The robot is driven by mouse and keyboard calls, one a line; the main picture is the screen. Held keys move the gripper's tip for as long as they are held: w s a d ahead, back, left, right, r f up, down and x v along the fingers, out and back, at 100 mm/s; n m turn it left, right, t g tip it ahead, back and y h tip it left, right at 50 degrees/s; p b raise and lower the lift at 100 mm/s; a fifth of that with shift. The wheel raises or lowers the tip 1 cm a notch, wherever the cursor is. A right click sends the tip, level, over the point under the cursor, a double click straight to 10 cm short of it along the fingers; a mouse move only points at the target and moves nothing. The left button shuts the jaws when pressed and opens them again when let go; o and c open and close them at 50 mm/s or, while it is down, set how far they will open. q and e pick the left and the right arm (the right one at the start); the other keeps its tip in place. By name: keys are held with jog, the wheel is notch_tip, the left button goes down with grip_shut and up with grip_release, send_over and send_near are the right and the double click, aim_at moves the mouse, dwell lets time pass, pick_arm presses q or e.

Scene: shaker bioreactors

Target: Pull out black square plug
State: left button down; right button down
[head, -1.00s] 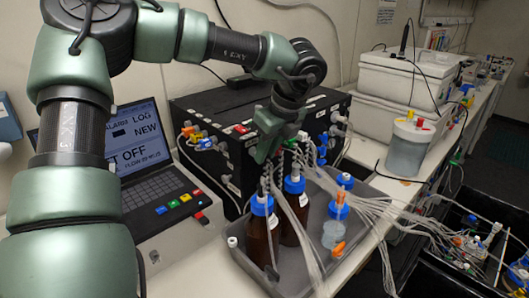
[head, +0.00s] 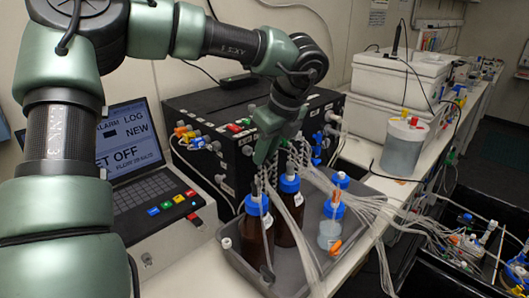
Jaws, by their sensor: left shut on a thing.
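My left gripper (head: 264,158) points down at the front face of the black box (head: 200,155), above the blue-capped brown bottles. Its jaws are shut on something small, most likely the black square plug. The plug itself cannot be made out; the fingers and tubing hide that spot. Coloured connectors sit on the box front on both sides of the gripper, including a red one (head: 233,128). My right gripper is not in view.
A grey tray (head: 237,262) holds brown bottles (head: 255,235) and a clear bottle (head: 330,233) below the gripper. Clear tubes (head: 350,199) run right from the box. A laptop-like console (head: 150,195) stands left. White boxes (head: 397,75) stand behind right.

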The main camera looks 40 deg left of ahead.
pick_arm(q)
jog(key=shift+d, duration=0.1)
jog(key=d+b, duration=0.1)
jog(key=d, duration=0.1)
jog(key=shift+s+d+b, duration=0.15)
jog(key=shift+d+b, duration=0.15)
jog(key=shift+d, duration=0.1)
jog(key=shift+a, duration=0.1)
dwell(0.4)
